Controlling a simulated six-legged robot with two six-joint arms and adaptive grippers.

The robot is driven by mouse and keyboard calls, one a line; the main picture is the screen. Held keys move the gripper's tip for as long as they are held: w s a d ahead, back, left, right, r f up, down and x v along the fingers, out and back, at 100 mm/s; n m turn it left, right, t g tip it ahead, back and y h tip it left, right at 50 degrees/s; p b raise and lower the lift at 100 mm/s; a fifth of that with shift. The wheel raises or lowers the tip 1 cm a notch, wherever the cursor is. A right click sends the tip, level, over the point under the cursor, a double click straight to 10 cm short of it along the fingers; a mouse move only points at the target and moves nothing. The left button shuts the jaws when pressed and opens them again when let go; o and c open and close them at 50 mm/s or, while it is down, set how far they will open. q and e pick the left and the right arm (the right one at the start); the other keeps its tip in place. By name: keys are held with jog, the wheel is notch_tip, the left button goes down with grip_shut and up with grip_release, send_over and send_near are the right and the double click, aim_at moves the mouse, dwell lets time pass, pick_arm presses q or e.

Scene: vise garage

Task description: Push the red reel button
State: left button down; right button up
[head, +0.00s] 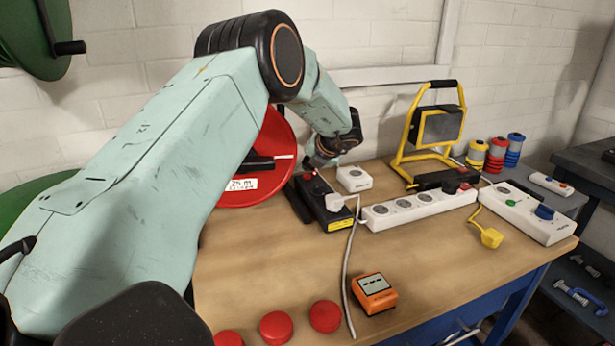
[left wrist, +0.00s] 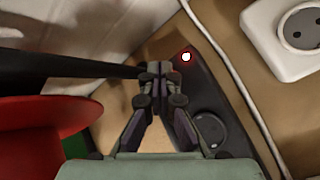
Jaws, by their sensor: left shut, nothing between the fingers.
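The red reel button (left wrist: 186,57) shows in the left wrist view as a small round spot with a bright white centre and red rim. It sits on a narrow black housing (left wrist: 208,95), which has a round socket or cap nearer the camera. My left gripper (left wrist: 160,72) is shut and empty, its fingertips just left of the button in the picture. I cannot tell the gap in depth. In the head view the gripper (head: 318,160) points down over the far end of the black housing (head: 328,208). The red reel (head: 262,165) stands behind my left arm. My right gripper is not in view.
A white socket (head: 354,179) and a white power strip (head: 418,208) lie right of the housing. A yellow work lamp (head: 435,130) stands behind. An orange meter (head: 374,293) and red caps (head: 325,315) are in front.

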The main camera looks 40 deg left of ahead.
pick_arm(q)
jog(key=shift+s+a, duration=0.1)
jog(key=shift+a, duration=0.05)
dwell(0.4)
jog(key=shift+f, duration=0.5)
jog(key=shift+f+b, duration=0.45)
jog(key=shift+b, duration=0.05)
dwell(0.8)
jog(key=shift+r, duration=0.1)
jog(key=shift+r+p, duration=0.7)
jog(key=shift+r, duration=0.1)
jog(key=shift+r, duration=0.1)
